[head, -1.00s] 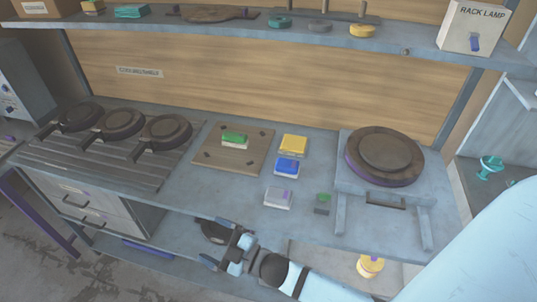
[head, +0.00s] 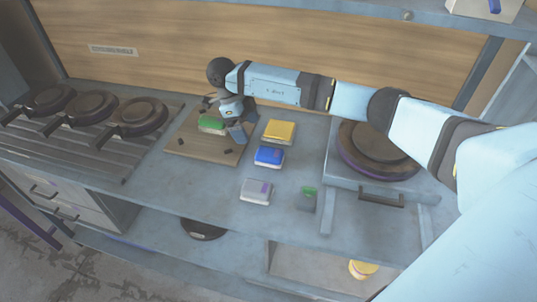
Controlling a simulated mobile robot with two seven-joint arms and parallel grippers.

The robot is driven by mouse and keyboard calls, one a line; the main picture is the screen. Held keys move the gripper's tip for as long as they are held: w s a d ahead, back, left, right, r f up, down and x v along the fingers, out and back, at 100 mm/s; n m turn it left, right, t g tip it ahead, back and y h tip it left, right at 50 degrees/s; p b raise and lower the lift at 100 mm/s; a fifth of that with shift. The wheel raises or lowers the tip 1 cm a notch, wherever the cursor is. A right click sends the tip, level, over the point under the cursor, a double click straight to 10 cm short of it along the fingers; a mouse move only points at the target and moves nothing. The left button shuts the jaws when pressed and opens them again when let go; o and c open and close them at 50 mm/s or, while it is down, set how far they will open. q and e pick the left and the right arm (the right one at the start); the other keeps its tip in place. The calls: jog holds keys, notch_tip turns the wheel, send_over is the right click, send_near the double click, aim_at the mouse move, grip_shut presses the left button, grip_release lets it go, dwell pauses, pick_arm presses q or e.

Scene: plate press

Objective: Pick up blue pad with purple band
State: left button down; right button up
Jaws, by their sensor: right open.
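The blue pad (head: 269,157) lies on the grey worktop, just in front of a yellow pad (head: 279,131). It has a pale base; its purple band is hard to make out at this size. My right gripper (head: 223,119) is open, with the arm reaching in from the right across the back of the worktop. It is over the wooden board (head: 200,152), close to a green pad (head: 212,124), to the left of and behind the blue pad. I cannot tell whether it touches the green pad. My left gripper is not in view.
A grey pad with a purple patch (head: 257,190) and a small green-topped block (head: 308,198) lie near the front. A round press (head: 372,150) stands on the right. Several dark pans (head: 135,118) sit on the ribbed rack on the left. The worktop left of the grey pad is clear.

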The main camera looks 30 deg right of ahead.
aim_at(269, 152)
jog(key=shift+h, duration=0.4)
jog(key=x, duration=0.2)
jog(key=d+x, duration=0.1)
jog(key=x, duration=0.1)
jog(key=b+x, duration=0.1)
jog(key=x, duration=0.2)
jog(key=shift+w+d+r, duration=0.15)
jog(key=shift+d+r, duration=0.05)
jog(key=shift+d, duration=0.1)
jog(key=shift+d+x, duration=0.15)
jog(key=shift+x, duration=1.35)
jog(key=shift+d+x, duration=0.15)
jog(key=shift+x, duration=1.35)
jog(key=c, duration=1)
